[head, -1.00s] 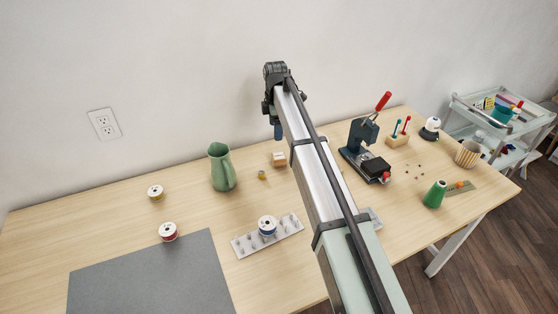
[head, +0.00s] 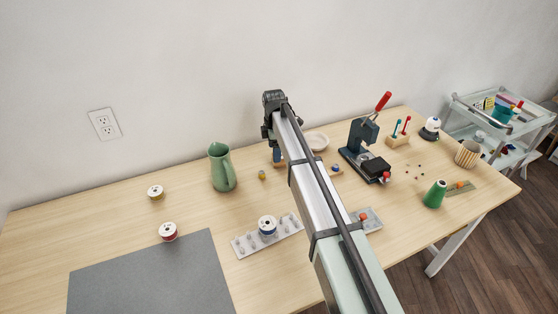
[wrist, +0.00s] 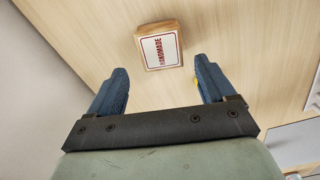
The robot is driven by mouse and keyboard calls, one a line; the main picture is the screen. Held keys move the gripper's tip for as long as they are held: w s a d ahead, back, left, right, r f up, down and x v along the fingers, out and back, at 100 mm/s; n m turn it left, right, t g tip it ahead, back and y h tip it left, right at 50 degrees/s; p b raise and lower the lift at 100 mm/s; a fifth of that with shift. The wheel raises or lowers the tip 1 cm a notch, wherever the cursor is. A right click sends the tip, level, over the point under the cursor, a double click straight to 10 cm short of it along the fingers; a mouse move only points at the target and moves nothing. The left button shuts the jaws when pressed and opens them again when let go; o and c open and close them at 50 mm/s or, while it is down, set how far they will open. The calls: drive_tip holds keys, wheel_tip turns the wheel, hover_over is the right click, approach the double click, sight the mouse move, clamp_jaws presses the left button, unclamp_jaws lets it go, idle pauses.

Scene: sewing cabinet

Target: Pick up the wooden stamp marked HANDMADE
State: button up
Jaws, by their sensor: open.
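The wooden stamp (wrist: 160,47) lies on the table in the wrist view, with a white label and red lettering that reads HANDMADE. It sits just beyond my fingertips and between their lines, slightly left of the gap's middle. My gripper (wrist: 162,78) is open and empty, its two blue fingers apart on either side. In the head view my gripper (head: 278,156) is over the table's back part, with a small piece of the stamp (head: 274,163) showing beside it. The rest of the stamp is hidden there by my arm.
A green pitcher (head: 222,168) stands left of my gripper, with a small yellow spool (head: 262,175) between them. A white dish (head: 317,141) and a dark press (head: 362,138) stand to the right. A pegged spool rack (head: 289,224) lies in front.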

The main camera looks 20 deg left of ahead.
drive_tip(key=shift+d+f, duration=0.2)
drive_tip(key=shift+f, duration=2.05)
drive_tip(key=c, duration=1.1)
drive_tip(key=shift+o, duration=0.2)
